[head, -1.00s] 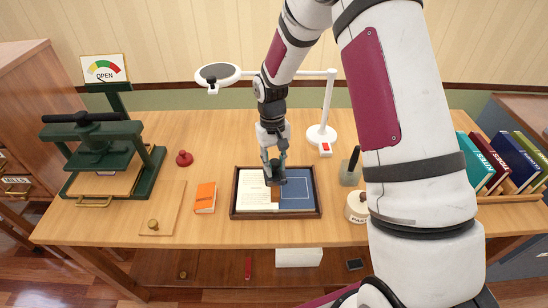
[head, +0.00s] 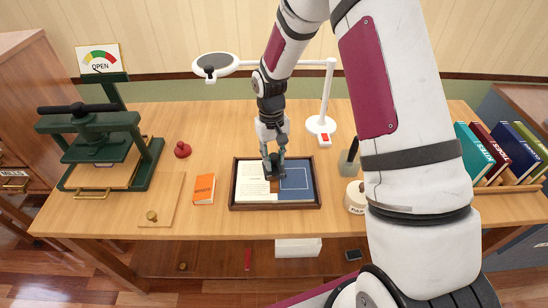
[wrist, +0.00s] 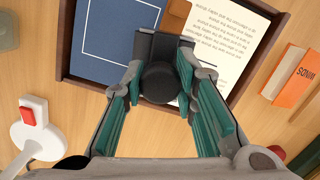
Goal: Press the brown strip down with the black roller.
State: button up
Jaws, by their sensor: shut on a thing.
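My gripper (head: 273,163) is shut on the black roller (head: 277,175), over the middle of the dark tray (head: 233,190). In the wrist view my gripper (wrist: 160,88) has its teal fingers on either side of the round black end of the roller (wrist: 160,82). The brown strip (wrist: 178,14) runs between the cream printed page (head: 251,186) and the blue panel (head: 299,185) in the tray. The roller covers part of the strip. I cannot tell whether the roller touches it.
An orange book (head: 203,189) lies left of the tray, with a board with a knob (head: 160,207) beyond it. A green press (head: 105,150) stands far left.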

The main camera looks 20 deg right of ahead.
jog(key=shift+f, duration=0.6)
dwell(1.3)
jog(key=shift+r+p, duration=0.9)
jog(key=shift+r, duration=2.7)
